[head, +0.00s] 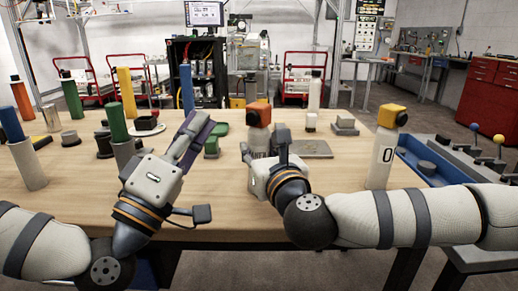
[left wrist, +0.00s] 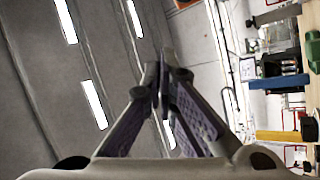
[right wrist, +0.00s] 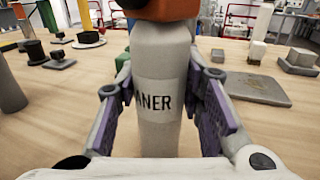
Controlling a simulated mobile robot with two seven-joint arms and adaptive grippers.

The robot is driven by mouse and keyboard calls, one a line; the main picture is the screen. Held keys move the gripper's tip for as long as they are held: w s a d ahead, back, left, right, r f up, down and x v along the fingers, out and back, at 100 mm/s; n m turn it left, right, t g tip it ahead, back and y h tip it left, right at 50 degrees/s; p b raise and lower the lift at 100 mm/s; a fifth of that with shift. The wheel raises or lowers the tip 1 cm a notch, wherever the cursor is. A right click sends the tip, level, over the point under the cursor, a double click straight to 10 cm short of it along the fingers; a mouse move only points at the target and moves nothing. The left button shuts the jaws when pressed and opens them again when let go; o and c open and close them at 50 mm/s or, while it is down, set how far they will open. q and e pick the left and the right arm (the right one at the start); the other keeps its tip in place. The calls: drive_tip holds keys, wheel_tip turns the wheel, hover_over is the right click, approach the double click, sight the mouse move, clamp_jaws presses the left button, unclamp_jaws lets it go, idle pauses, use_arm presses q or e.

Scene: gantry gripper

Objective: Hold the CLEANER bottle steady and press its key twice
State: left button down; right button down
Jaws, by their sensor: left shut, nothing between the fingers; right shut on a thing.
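The CLEANER bottle stands upright on the wooden table, with a white body (right wrist: 160,90) reading "NER" and an orange top (head: 259,114) with a dark round part. My right gripper (right wrist: 162,80) is shut on its body, one finger on each side. In the head view that gripper (head: 268,152) hides most of the body. My left gripper (head: 200,128) is to the left of the bottle, raised above the table, apart from it. Its fingertips meet in the left wrist view (left wrist: 164,72) with nothing between them.
Another white bottle with a yellow-orange top (head: 383,150) and a "0" stands at the table's right. Coloured cylinders, including a green one (head: 114,121) in a holder, crowd the left. A flat grey plate (head: 311,149) lies right of the CLEANER bottle. A blue tray (head: 420,165) is beyond.

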sight(253, 119)
use_arm(q)
drive_tip(key=s+d+f+m+g+h, duration=0.1)
drive_tip(key=s+d+m+g+h, duration=0.2)
drive_tip(key=m+h, duration=0.75)
drive_tip(key=w+d+m+y, duration=0.1)
drive_tip(key=w+d, duration=0.1)
drive_tip(key=w, duration=0.4)
drive_tip(key=shift+w+d+m, duration=0.3)
drive_tip(key=shift+d+m, duration=0.05)
idle(0.3)
drive_tip(key=shift+w+d, duration=0.2)
drive_tip(key=shift+w, duration=0.2)
drive_tip(key=shift+s+a, duration=0.2)
drive_tip(key=shift+s, duration=0.2)
